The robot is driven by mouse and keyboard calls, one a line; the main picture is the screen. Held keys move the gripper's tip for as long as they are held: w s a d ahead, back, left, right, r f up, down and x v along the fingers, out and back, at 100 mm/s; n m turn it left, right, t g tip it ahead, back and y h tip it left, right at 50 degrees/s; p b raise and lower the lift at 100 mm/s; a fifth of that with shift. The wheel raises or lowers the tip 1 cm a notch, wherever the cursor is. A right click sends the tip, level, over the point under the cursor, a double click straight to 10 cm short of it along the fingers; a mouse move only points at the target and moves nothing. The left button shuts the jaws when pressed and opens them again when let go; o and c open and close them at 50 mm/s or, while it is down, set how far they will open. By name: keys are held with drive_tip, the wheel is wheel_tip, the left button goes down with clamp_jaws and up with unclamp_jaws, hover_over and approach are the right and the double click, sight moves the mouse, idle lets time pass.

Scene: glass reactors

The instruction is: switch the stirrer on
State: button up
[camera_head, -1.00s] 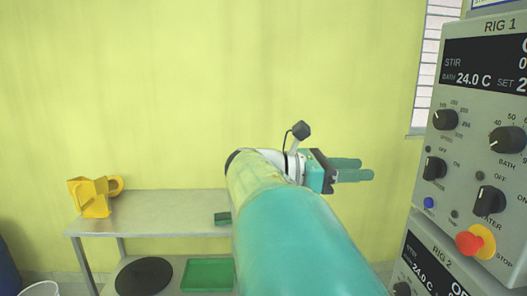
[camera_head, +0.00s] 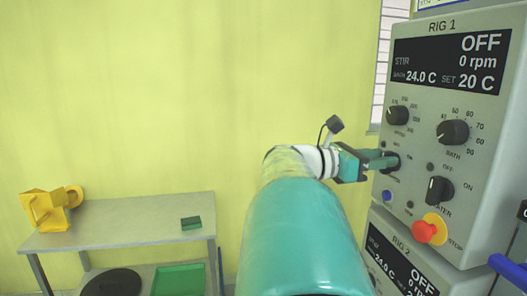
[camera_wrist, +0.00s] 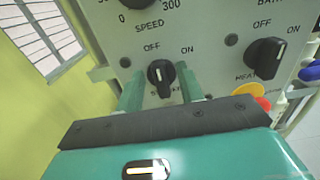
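The RIG 1 control panel (camera_head: 478,110) shows "STIR OFF, 0 rpm" on its display (camera_head: 452,60). The black stirrer switch knob (camera_wrist: 161,76) sits between the OFF and ON labels in the wrist view, its pale mark nearly upright, leaning slightly to the OFF side. My gripper (camera_wrist: 161,88) is open, with one green finger on each side of this knob and a gap visible on both sides. I cannot tell whether either finger touches it. In the head view my gripper (camera_head: 384,160) reaches the panel from the left and partly hides the knob.
The speed knob (camera_head: 397,115) is above the switch, and the heater switch (camera_head: 439,190) is to its right. A red stop button (camera_head: 429,230) is below right. The RIG 2 panel (camera_head: 385,258) is underneath. A metal bench (camera_head: 120,222) with a yellow object (camera_head: 48,207) stands left.

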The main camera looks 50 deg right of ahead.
drive_tip(key=shift+d, duration=0.1)
clamp_jaws()
drive_tip(key=shift+m, duration=0.4)
drive_tip(key=m, duration=1.1)
drive_tip(key=shift+s+a+f, duration=0.35)
drive_tip(key=shift+s+a, duration=0.05)
idle(0.4)
unclamp_jaws()
